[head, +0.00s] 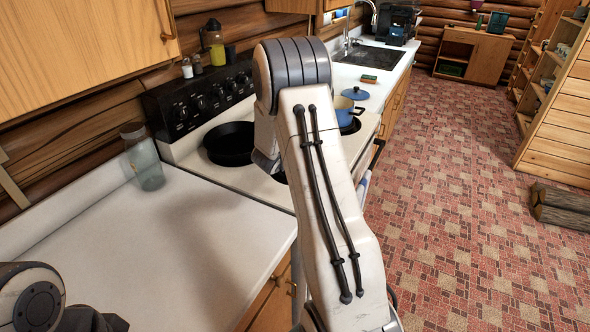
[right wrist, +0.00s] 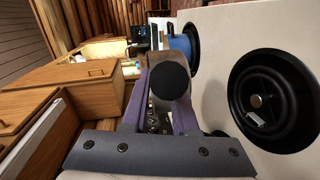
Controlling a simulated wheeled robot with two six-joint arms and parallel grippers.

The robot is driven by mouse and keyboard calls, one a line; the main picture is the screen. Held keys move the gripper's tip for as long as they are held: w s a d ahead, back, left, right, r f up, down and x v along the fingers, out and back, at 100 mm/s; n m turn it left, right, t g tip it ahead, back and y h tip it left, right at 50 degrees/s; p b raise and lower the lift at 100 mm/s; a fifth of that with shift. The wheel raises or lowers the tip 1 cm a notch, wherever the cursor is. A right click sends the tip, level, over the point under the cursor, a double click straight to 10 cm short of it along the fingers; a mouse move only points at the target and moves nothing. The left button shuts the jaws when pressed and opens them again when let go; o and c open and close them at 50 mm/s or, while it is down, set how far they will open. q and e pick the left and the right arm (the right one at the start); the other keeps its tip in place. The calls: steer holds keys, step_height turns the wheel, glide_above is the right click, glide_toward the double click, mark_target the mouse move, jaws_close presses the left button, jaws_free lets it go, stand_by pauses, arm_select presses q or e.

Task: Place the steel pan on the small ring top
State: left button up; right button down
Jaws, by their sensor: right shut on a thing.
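In the right wrist view my right gripper (right wrist: 168,85) is shut on a dark, rounded piece (right wrist: 170,80), which looks like the steel pan's handle. The rest of that pan cannot be made out. In the head view my right arm hides this gripper and what it holds. A black round ring top with concentric rings (right wrist: 268,100) lies on the pale stove surface, right of the gripper and apart from it in the right wrist view.
A black pan (head: 231,143) sits on the stove's back left. A blue pot (head: 347,107) stands farther along, also in the right wrist view (right wrist: 184,44). A glass jar (head: 143,158) stands on the counter (head: 150,250), whose near part is clear. Wooden drawers (right wrist: 85,84) lie beside the gripper.

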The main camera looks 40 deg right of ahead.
steer(key=shift+s+d, duration=0.2)
steer(key=shift+d, duration=0.1)
steer(key=shift+m, duration=0.3)
steer(key=shift+s+a+f+p, duration=0.45)
steer(key=shift+a+f, duration=1.35)
steer(key=shift+a, duration=0.05)
steer(key=shift+s+a+f+p, duration=0.45)
steer(key=shift+a+f, duration=1.3)
steer(key=shift+a, duration=0.05)
steer(key=shift+s+a+f+p, duration=0.45)
steer(key=shift+a+f, duration=1.35)
steer(key=shift+a, duration=0.05)
steer(key=c, duration=0.7)
jaws_free()
steer(key=shift+f, duration=0.1)
